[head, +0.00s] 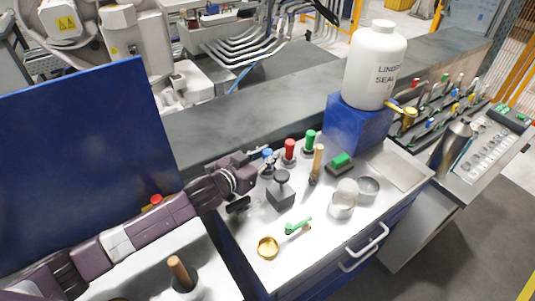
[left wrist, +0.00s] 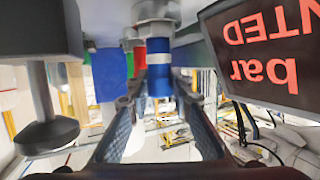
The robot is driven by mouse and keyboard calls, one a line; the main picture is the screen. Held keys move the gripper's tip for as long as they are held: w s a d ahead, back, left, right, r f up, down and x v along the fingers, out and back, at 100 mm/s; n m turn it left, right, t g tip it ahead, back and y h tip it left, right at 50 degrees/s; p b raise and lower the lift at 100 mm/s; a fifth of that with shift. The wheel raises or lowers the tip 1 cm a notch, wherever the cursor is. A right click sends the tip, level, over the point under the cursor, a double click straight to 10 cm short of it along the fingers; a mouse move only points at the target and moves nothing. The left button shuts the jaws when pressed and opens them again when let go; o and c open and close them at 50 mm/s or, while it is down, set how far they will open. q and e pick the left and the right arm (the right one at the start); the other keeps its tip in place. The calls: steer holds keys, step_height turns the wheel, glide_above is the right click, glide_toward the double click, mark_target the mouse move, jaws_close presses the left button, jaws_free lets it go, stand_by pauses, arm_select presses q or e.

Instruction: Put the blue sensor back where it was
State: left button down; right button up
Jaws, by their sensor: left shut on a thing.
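The blue sensor (head: 267,154) is a small upright blue cylinder with a white band, at the left end of a row with a red one (head: 289,148) and a green one (head: 310,140). My left gripper (head: 262,166) reaches in from the left and is shut on it. In the left wrist view, which appears upside down, the blue sensor (left wrist: 158,80) sits between the two fingers, with a grey metal part at its end. Whether that end rests on a seat or hangs free is hard to tell. My right gripper is not in view.
A dark block with a knob (head: 281,195) stands close in front of the gripper. A dark display with red text (left wrist: 262,50) is close by in the wrist view. A wooden-handled tool (head: 317,163), metal cups (head: 342,206) and a brass dish (head: 268,247) share the white worktop (head: 245,228).

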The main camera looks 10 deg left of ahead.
arm_select(q)
steer(key=c, duration=2.1)
jaws_free()
steer(key=shift+f, duration=0.1)
steer(key=o, duration=0.4)
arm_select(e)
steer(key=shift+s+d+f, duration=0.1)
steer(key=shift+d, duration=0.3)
